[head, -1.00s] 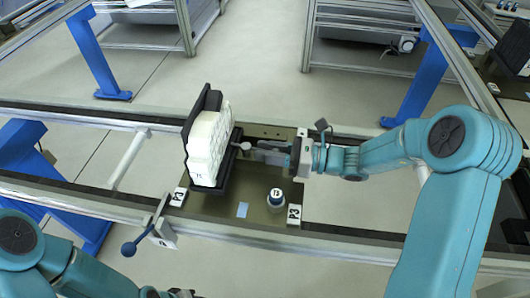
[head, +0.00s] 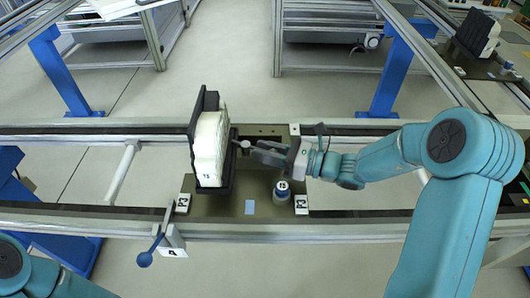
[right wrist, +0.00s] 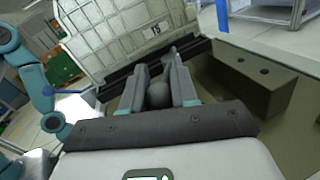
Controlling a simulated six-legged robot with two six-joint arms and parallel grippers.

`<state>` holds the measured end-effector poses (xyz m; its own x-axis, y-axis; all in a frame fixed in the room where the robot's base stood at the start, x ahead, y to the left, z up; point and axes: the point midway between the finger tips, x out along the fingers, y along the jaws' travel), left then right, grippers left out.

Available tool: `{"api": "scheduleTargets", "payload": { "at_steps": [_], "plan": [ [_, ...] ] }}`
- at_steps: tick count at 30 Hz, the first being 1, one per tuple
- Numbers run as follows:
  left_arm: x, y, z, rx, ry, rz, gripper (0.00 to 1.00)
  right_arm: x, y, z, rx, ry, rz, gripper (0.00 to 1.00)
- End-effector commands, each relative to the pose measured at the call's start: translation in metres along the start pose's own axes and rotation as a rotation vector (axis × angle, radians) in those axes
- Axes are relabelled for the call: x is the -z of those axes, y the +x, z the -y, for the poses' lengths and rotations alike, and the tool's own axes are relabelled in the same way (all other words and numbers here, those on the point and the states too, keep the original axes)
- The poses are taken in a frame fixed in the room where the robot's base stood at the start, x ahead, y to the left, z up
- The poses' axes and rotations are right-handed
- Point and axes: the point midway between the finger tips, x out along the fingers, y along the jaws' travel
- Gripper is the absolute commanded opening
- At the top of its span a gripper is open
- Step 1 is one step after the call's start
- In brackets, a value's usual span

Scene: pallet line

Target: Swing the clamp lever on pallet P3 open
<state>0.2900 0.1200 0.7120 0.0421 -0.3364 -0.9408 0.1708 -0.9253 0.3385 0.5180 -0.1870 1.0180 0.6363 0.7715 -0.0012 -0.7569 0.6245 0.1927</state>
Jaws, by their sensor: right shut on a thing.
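Pallet P3 (head: 225,207) is a dark olive plate on the rail line, with P3 tags at its front corners. A white ribbed block (head: 210,145) stands on it against a black upright plate (head: 202,105). The clamp lever's grey ball knob (head: 245,144) sticks out right of the block. My right gripper (head: 257,150) reaches it from the right. In the right wrist view the knob (right wrist: 158,95) sits between the two fingers, which are shut on it. The lever's arm is mostly hidden. Only a link of my left arm shows at lower left; its gripper is out of view.
A small blue-and-white canister (head: 282,191) stands on the pallet just below my right gripper. A blue-knobbed lever (head: 145,258) sits at the front rail by a tag reading 4. A dark block with holes (right wrist: 245,80) lies right of the fingers. Another loaded pallet stands at upper right.

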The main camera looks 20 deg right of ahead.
Motion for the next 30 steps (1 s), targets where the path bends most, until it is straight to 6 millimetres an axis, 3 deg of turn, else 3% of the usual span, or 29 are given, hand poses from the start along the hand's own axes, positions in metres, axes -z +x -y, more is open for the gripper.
{"api": "scheduleTargets", "payload": {
  "at_steps": [24, 25, 26, 27, 30],
  "plan": [
    [0.0000, 0.0032, 0.0012, 0.000, 0.000, 0.000, 0.43, 0.0000, 0.0009, -0.0055, 0.032, 0.000, 0.010, 0.00],
    [0.0000, 0.0032, 0.0012, 0.000, 0.000, 0.000, 0.43, 0.0001, 0.0012, -0.0056, 0.032, 0.000, 0.010, 0.38],
    [0.0000, 0.0032, 0.0012, 0.000, 0.000, 0.000, 0.43, 0.0001, 0.0013, -0.0056, 0.032, 0.000, 0.010, 0.48],
    [0.0000, 0.0032, 0.0012, 0.000, 0.000, 0.000, 0.43, 0.0001, 0.0012, -0.0055, 0.033, 0.000, 0.010, 0.53],
    [0.0000, 0.0032, 0.0012, 0.000, 0.000, 0.000, 0.43, 0.0001, 0.0010, -0.0050, 0.034, 0.000, 0.010, 0.53]
  ]
}}
